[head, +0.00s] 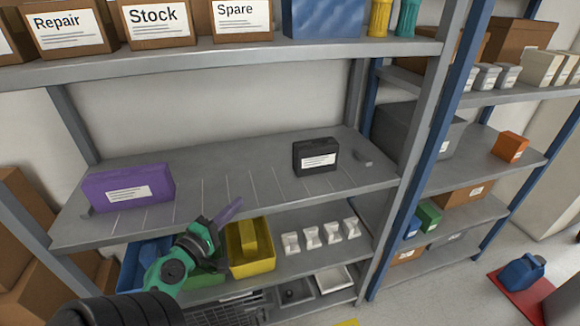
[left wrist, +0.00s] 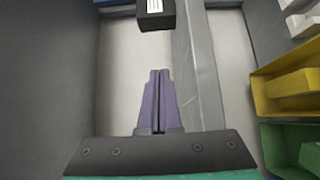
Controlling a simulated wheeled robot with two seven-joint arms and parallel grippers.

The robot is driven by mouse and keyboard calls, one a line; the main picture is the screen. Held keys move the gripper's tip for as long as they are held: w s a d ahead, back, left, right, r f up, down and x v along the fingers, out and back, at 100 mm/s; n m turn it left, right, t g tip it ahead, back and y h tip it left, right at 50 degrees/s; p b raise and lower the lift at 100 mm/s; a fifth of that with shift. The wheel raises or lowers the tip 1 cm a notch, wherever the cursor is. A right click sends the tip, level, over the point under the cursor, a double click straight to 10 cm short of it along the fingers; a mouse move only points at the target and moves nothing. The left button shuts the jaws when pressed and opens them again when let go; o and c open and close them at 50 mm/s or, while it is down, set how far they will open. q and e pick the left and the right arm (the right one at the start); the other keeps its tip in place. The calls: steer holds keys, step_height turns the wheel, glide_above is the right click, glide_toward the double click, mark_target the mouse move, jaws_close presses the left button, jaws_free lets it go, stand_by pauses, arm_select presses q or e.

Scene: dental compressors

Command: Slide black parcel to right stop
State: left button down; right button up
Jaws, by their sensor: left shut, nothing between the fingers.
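The black parcel (head: 315,157), a box with a white label, sits upright on the middle shelf (head: 235,190), right of its centre. In the left wrist view the shut fingers (left wrist: 159,75) point towards the parcel (left wrist: 155,14) at the top. My right gripper is not in view.
A purple parcel (head: 128,187) sits at the shelf's left end. Thin lines mark the clear surface between the parcels. Below are a yellow bin (head: 250,262) and several small white items. Labelled boxes stand on the shelf above. A grey upright (head: 425,110) bounds the right side.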

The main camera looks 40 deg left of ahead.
arm_select(q)
steer(key=w+p, duration=0.1)
steer(key=w, duration=0.1)
steer(key=w+p, duration=0.1)
steer(key=w, duration=0.1)
steer(key=w+a+r+p, duration=0.1)
steer(key=w+p, duration=0.1)
steer(key=w, duration=0.1)
steer(key=shift+a, duration=0.1)
steer(key=p, duration=0.3)
glide_toward(294, 159)
steer(key=w+a, duration=0.2)
steer(key=a, duration=0.1)
steer(key=shift+a+r, duration=0.1)
steer(key=shift+a, duration=0.25)
steer(key=w, duration=0.1)
steer(key=w+d, duration=0.1)
steer(key=w+p, duration=0.1)
steer(key=shift+w+d, duration=0.3)
steer(key=shift+d, duration=0.1)
steer(key=shift+w+d, duration=0.15)
steer(key=shift+d, duration=0.1)
steer(key=shift+f, duration=0.2)
